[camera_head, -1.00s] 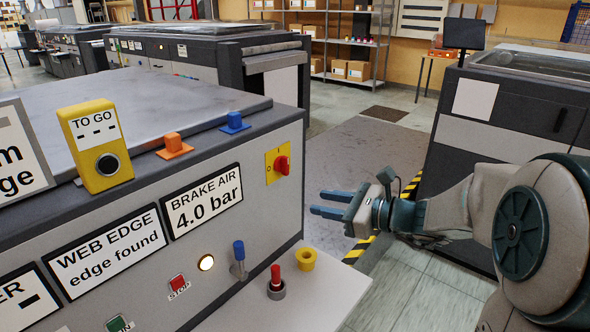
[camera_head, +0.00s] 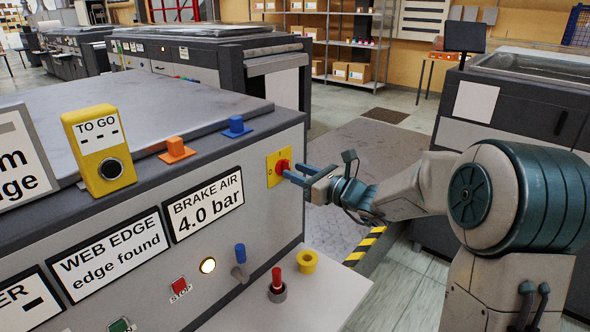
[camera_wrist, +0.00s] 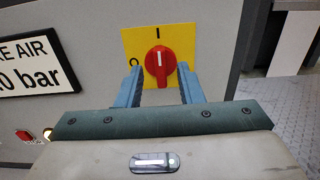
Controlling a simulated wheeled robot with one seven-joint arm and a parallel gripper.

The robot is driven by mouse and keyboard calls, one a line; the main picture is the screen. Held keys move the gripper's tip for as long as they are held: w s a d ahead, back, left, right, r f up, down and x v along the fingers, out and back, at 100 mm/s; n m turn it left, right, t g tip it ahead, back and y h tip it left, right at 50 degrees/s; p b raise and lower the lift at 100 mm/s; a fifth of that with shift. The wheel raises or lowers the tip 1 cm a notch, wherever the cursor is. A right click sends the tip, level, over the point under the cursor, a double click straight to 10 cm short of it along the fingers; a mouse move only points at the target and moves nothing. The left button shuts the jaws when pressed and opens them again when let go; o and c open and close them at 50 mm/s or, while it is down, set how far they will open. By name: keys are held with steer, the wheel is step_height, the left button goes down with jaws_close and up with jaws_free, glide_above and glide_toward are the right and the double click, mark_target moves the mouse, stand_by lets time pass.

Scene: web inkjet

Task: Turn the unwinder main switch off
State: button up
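The main switch is a red rotary knob (camera_wrist: 160,62) on a yellow plate (camera_wrist: 183,42) on the machine's grey front panel. In the wrist view its white mark points up at the "I"; an "O" is printed at the left. In the head view the red knob (camera_head: 281,167) is partly hidden by my fingers. My gripper (camera_head: 295,174) is at the switch, its two blue fingers pointing at the panel. In the wrist view the open fingers (camera_wrist: 160,83) stand left and right of the knob, with a gap visible on each side.
A "BRAKE AIR 4.0 bar" label (camera_head: 204,203) is left of the switch. Below are a blue toggle lever (camera_head: 240,258), a lit lamp (camera_head: 208,265) and a red STOP button (camera_head: 179,284). A ledge holds a red peg (camera_head: 277,281) and a yellow ring (camera_head: 306,262).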

steer(key=shift+x, duration=0.85)
jaws_close()
